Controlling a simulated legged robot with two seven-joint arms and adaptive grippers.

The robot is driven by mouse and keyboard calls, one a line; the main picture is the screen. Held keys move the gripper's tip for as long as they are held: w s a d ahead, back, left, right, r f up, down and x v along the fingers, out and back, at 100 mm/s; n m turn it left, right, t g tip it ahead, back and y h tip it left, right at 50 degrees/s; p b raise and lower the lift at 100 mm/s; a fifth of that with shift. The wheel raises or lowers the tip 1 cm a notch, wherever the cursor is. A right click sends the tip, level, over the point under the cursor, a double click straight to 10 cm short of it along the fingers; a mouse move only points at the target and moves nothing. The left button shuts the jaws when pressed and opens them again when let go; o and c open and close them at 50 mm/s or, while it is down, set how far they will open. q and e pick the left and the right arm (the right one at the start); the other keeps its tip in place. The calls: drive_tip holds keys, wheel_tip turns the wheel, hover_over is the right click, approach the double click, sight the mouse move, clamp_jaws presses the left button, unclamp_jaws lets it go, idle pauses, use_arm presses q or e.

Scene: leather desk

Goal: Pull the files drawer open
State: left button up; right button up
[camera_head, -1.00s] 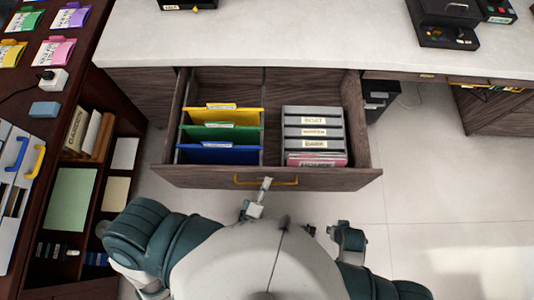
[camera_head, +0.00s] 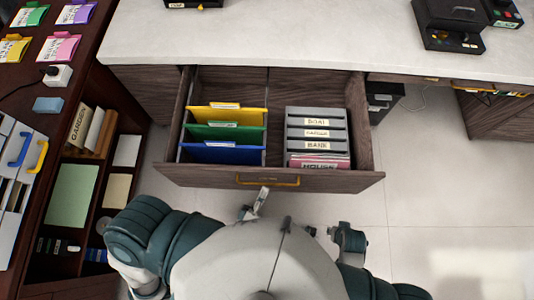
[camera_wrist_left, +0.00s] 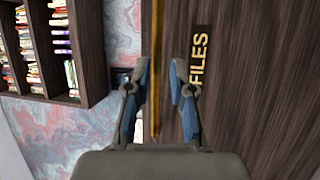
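The wooden files drawer (camera_head: 330,181) stands pulled out from under the white-topped desk in the head view. Its yellow bar handle (camera_head: 285,183) is on the front panel. In the left wrist view, the front carries a FILES label (camera_wrist_left: 199,60), and the handle (camera_wrist_left: 155,50) shows between the finger pads. My left gripper (camera_head: 263,190) is just in front of the handle, with a small gap visible. Its fingers (camera_wrist_left: 160,66) are spread and hold nothing. My right gripper (camera_head: 330,233) hangs low to the right, apart from the drawer; its finger state is unclear.
Yellow, green and blue folders (camera_head: 223,132) and a grey labelled tray rack (camera_head: 317,125) sit inside the drawer. A dark shelf unit (camera_head: 120,125) stands close on the left. The pale floor (camera_head: 430,185) is clear on the right.

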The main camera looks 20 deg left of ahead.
use_arm(q)
drive_tip(key=v, duration=0.3)
drive_tip(key=shift+s+f, duration=0.1)
drive_tip(key=shift+s, duration=0.3)
drive_tip(key=shift+w, duration=0.1)
